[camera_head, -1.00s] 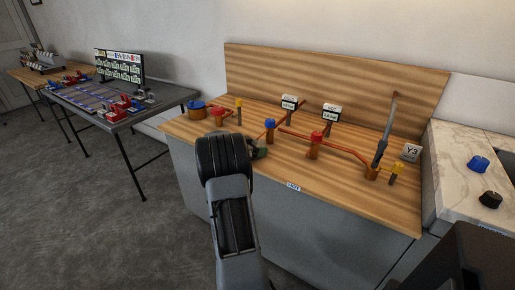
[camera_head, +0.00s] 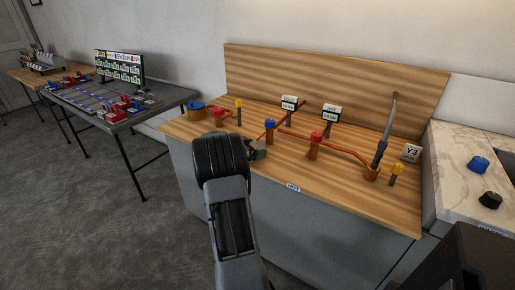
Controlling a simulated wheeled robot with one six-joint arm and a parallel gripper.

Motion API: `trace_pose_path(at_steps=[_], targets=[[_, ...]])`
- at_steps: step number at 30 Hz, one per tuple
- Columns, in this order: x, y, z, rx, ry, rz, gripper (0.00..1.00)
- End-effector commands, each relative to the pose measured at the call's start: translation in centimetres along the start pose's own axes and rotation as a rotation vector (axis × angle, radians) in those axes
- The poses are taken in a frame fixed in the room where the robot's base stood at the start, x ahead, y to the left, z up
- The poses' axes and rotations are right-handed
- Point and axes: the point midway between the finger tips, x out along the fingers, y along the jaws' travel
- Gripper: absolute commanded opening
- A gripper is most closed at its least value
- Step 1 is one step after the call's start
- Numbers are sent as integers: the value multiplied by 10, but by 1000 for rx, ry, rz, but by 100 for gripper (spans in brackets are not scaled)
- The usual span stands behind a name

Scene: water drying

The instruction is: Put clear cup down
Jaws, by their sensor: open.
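My arm reaches up from the bottom of the view, and its dark round wrist covers the front left of the wooden worktop (camera_head: 215,127). My gripper (camera_head: 258,150) shows only in small part, as dark and greenish pieces right of the wrist, just above the worktop. It is open. I see no clear cup; it may be hidden behind the wrist or too small and see-through to make out.
On the worktop stand copper pipes with a blue valve (camera_head: 270,125), a red valve (camera_head: 316,137), small display signs (camera_head: 331,113) and a grey upright tube (camera_head: 383,140). A marble counter (camera_head: 451,165) with two knobs adjoins at right. A grey table (camera_head: 120,118) stands at left.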

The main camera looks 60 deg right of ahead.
Motion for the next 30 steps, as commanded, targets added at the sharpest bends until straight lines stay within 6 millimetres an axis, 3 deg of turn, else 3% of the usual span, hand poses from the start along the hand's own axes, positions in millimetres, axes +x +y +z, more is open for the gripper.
trace_pose_path(at_steps=[6,12,26,30], targets=[[-46,-1,1,-1,1,-5,87],[-80,0,1,0,0,-3,87],[-113,3,2,-28,-21,-4,87],[-149,22,10,-201,-153,-47,87]])
